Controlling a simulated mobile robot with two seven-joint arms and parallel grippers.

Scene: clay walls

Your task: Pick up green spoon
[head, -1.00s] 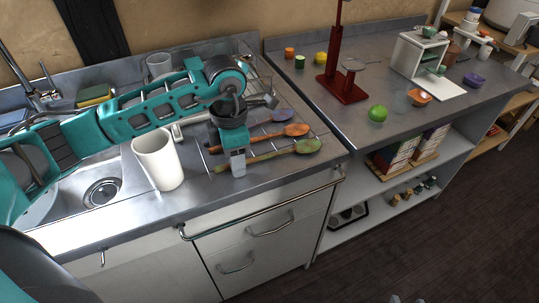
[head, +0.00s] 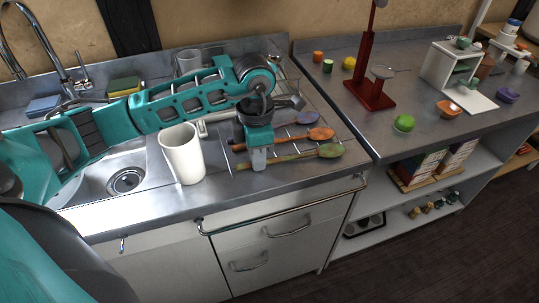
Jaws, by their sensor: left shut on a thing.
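The green spoon (head: 330,151) lies across the wire rack at the front of the steel counter, its bowl to the right and its handle running left under my gripper. My left gripper (head: 259,161) points down over the handle and is shut on it; the fingertips hide that part. The spoon looks at or very close to rack height. An orange spoon (head: 319,134) and a purple spoon (head: 306,117) lie just behind it on the rack. My right gripper is not in view.
A white cup (head: 183,155) stands left of my left gripper, beside the sink (head: 127,181). A towel rail (head: 290,206) runs along the counter front. On the right counter are a red stand (head: 369,93), a green ball-like item (head: 404,123) and a small white shelf (head: 446,66).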

